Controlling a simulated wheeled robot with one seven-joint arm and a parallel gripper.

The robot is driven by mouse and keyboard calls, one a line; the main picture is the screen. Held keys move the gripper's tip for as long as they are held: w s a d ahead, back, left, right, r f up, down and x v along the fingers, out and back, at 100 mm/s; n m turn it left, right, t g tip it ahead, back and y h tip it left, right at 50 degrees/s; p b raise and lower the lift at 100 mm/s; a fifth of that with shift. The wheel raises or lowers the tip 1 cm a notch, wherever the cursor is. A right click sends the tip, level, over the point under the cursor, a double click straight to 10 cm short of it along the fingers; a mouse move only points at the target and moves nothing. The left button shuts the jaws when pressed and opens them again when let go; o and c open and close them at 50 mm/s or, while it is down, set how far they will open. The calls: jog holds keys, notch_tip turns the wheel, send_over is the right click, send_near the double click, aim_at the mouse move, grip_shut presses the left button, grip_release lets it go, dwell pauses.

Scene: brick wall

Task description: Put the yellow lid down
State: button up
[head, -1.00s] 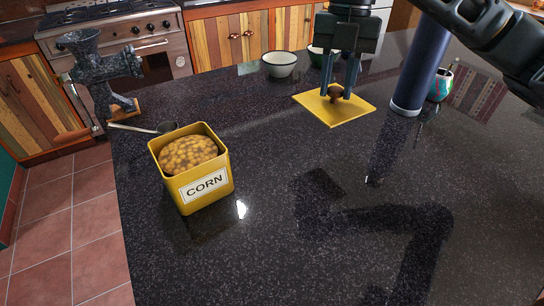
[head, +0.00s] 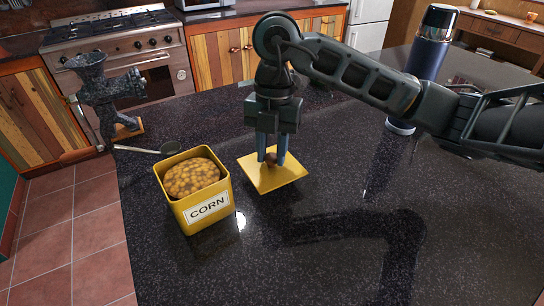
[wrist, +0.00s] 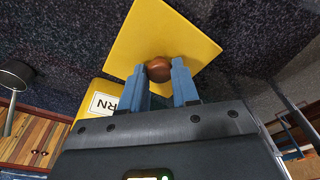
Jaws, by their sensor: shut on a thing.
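The yellow lid (head: 286,177) is a flat square plate with a round brown knob (head: 270,158). My gripper (head: 271,157) is shut on the knob, its two blue fingers on either side of it. In the wrist view the lid (wrist: 150,30) spreads out beyond the fingers (wrist: 160,75). The lid is right of the open yellow corn tin (head: 207,211), close to it but apart in the head view. Whether the lid touches the counter or hangs just above it is hard to tell. The tin stands upright, filled with corn, and its label shows in front.
The dark speckled counter (head: 330,260) is clear in front and to the right. A metal ladle (head: 169,148) lies behind the tin. A grinder (head: 105,95) stands at the back left edge. A tall blue flask (head: 425,60) stands at the back right, behind my arm.

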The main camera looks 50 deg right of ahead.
jog(key=shift+f, duration=1.35)
jog(key=shift+f, duration=0.15)
jog(key=o, duration=1)
jog(key=shift+o, duration=0.2)
notch_tip(320, 180, up, 12)
jog(key=d+b, duration=0.1)
jog(key=shift+w+d, duration=0.35)
jog(key=shift+s, duration=0.1)
